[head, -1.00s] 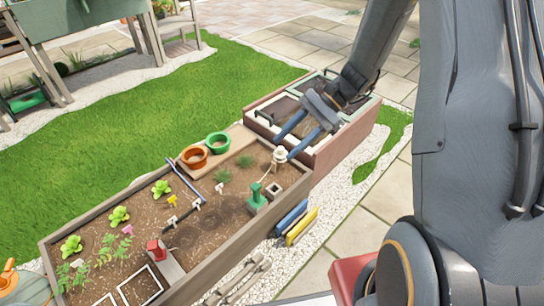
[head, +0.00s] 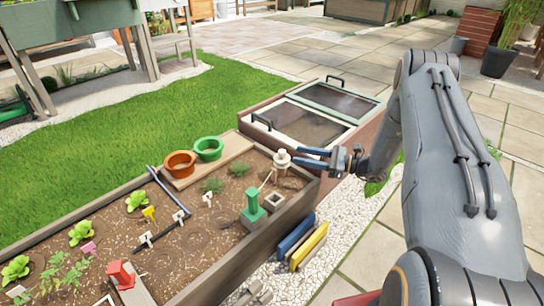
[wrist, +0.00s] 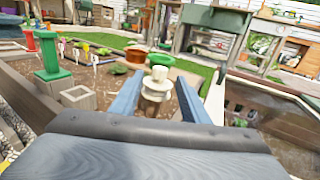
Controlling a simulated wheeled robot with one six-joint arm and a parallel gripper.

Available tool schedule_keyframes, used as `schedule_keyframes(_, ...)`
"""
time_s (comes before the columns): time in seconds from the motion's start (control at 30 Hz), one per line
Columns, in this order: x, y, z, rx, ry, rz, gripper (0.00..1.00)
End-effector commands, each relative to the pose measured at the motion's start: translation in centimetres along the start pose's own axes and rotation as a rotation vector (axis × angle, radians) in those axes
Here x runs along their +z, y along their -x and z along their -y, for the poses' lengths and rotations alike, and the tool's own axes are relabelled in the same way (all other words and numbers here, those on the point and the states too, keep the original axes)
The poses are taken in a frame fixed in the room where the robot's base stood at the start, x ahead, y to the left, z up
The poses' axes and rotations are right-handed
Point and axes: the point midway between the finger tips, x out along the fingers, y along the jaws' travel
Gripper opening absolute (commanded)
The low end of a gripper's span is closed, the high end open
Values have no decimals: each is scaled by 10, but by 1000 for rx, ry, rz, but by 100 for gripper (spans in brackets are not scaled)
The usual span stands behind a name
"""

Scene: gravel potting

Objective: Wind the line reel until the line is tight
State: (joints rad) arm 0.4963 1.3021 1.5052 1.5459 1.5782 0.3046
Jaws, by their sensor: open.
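The line reel (head: 282,161) is a small cream cylinder with a knob on top, standing upright at the right end of the soil bed. A thin cord or rod leans from it toward the green post; I cannot tell whether it is tight. My gripper (head: 309,158) is open, just right of the reel, with its blue fingers pointing left toward it. In the wrist view the reel (wrist: 155,86) stands between and ahead of the two blue fingers (wrist: 156,92). I cannot tell whether either finger touches it.
A green post (head: 253,207) and a small square block (head: 274,202) stand near the reel. Orange (head: 181,164) and green (head: 209,149) pots sit on a board behind. A glass-lidded cold frame (head: 304,124) lies beyond the bed's right end.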

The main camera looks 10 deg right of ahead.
Motion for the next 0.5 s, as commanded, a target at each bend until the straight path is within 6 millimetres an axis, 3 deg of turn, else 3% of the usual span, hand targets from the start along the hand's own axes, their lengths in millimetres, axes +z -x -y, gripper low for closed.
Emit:
schedule_keyframes(0.17,-2,-17,1,-1,0,3,42)
schedule_keyframes(0.5,-3,-82,0,1,0,1,42)
